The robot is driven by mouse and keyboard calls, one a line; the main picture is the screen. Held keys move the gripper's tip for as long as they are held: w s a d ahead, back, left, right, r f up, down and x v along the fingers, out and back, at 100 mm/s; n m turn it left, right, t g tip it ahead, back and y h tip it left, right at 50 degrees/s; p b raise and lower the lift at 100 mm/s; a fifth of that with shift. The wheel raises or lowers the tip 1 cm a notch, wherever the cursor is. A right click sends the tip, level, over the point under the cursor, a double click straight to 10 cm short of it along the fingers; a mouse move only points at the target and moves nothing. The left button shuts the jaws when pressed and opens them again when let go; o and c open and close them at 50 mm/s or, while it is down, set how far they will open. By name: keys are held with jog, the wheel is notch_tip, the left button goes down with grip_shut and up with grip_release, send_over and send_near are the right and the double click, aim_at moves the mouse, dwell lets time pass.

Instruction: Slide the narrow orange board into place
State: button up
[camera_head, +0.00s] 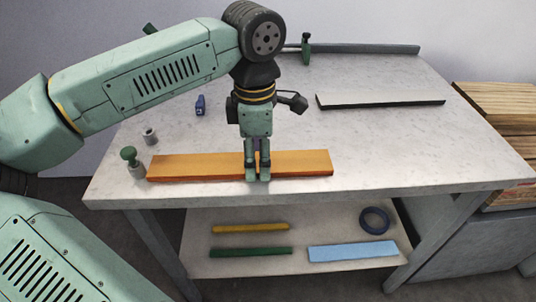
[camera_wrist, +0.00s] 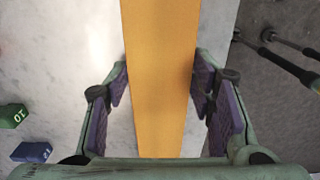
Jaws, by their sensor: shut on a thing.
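The narrow orange board (camera_head: 205,166) lies along the front part of the white table, roughly parallel to the front edge. My gripper (camera_head: 258,174) is over the board near its middle, pointing down, with its fingers across the board's width. In the wrist view the orange board (camera_wrist: 160,70) runs between the two purple-padded fingers, and my gripper (camera_wrist: 162,92) is shut on it. The board's left end is close to a short post with a green knob (camera_head: 129,155); whether they touch is unclear. My gripper hides a small middle part of the board.
The table top (camera_head: 400,150) is clear to the right. A dark-edged pale board (camera_head: 380,100) lies farther back. A rail with a green clamp (camera_head: 306,48) runs along the back. A small blue block (camera_head: 200,104) and grey cylinder (camera_head: 150,136) stand left. The lower shelf (camera_head: 300,233) holds several pieces.

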jog(key=shift+a, duration=0.35)
jog(key=o, duration=1.4)
